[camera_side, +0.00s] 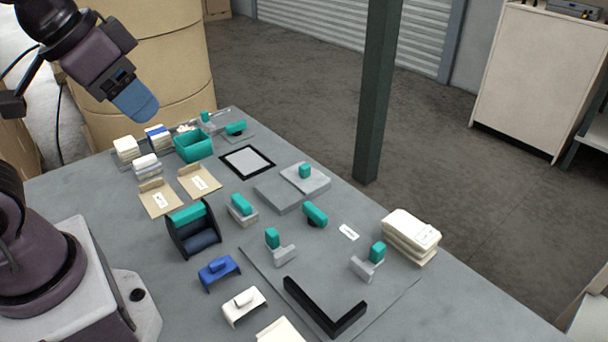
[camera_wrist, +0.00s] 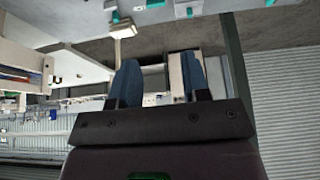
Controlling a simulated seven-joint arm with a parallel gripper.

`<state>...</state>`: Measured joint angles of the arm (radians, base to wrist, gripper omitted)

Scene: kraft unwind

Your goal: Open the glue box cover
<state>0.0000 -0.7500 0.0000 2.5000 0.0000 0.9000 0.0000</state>
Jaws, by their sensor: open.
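No part is labelled clearly enough for me to tell which is the glue box. A dark box-like stand (camera_side: 178,238) with two side plates, a teal bar on top and a dark blue inside stands at the table's left middle. A flat grey block (camera_side: 280,196) has a grey plate with a teal knob (camera_side: 305,171) on its right part. My gripper (camera_side: 142,110) is raised above the table's far left, well away from both. Its two blue fingers are apart and empty in the wrist view (camera_wrist: 160,62), which looks away from the tabletop parts.
Several small teal-handled pieces, a teal bin (camera_side: 193,146), a blue bracket (camera_side: 218,270), a white bracket (camera_side: 244,304) and a black L-shaped rail (camera_side: 325,310) crowd the table (camera_side: 400,315). Stacked bags (camera_side: 411,236) lie at right. A green post (camera_side: 377,90) stands behind the table.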

